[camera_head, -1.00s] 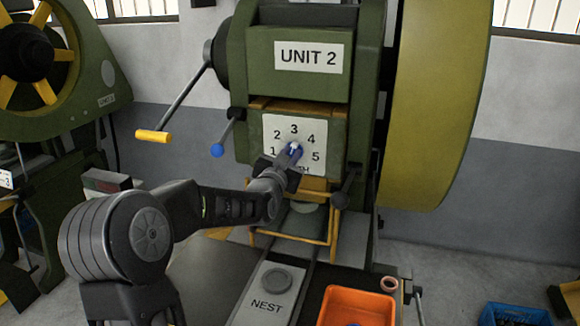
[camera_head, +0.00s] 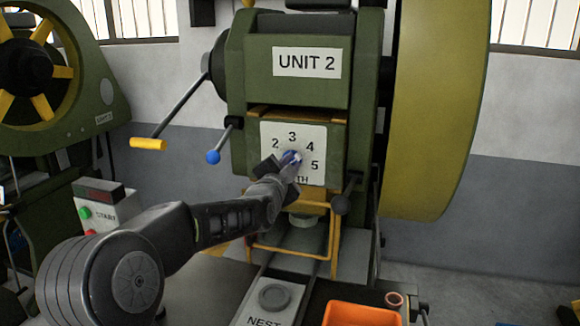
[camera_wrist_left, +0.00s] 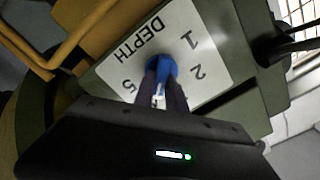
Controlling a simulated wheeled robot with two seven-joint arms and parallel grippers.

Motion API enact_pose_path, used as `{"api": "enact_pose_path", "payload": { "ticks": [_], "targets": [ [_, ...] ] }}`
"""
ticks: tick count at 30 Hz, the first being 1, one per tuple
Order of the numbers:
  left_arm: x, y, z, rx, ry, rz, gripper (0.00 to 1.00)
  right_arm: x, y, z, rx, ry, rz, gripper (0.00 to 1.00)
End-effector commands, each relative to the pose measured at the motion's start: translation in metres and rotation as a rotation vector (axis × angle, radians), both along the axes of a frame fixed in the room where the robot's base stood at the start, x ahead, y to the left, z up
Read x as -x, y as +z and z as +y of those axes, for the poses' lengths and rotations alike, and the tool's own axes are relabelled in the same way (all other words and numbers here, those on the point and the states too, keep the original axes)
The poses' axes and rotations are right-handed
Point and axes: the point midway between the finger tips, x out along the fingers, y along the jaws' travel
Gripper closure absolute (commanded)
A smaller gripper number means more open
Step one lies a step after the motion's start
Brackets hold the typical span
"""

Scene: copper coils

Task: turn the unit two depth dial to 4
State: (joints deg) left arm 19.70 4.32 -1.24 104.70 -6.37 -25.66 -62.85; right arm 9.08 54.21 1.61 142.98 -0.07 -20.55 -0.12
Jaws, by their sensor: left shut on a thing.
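The unit two depth dial is a blue knob (camera_head: 290,155) on a white plate (camera_head: 316,172) numbered around it, below the UNIT 2 label. My left gripper (camera_head: 292,160) is shut on the knob, coming in from the lower left. It hides the 1 and part of the word DEPTH in the head view. In the left wrist view the knob (camera_wrist_left: 164,67) sits between the dark fingers, with 1, 2, 5 and DEPTH showing around it and 3 and 4 not readable. My right gripper is not in view.
A lever with a blue ball (camera_head: 213,157) and a yellow-handled crank (camera_head: 148,144) stand left of the plate. A dark ball knob (camera_head: 340,204) is close at its lower right. The START box (camera_head: 108,213) is at left, an orange bin (camera_head: 362,315) below.

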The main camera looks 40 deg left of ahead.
Motion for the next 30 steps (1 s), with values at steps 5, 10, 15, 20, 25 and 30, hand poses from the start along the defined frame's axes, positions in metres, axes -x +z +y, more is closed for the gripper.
{"api": "enact_pose_path", "payload": {
  "ticks": [5, 10, 15, 20, 25, 30],
  "targets": [
    [0.000, 0.000, 0.000, 0.000, 0.000, 0.002, 1.00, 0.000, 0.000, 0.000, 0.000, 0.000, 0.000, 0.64],
    [0.000, 0.000, 0.000, 0.000, 0.000, 0.002, 0.81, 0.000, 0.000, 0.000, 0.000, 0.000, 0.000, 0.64],
    [0.000, 0.000, 0.000, 0.000, 0.000, 0.001, 0.67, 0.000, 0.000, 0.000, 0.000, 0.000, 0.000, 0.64],
    [0.000, 0.000, 0.000, 0.000, -0.001, 0.001, 0.62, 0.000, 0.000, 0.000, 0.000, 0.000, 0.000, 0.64],
    [0.001, 0.000, 0.000, 0.000, 0.000, 0.000, 0.62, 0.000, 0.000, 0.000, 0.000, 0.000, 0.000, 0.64],
    [0.012, 0.000, -0.004, 0.000, 0.000, -0.001, 0.62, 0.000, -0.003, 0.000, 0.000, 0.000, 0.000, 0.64]
  ]
}}
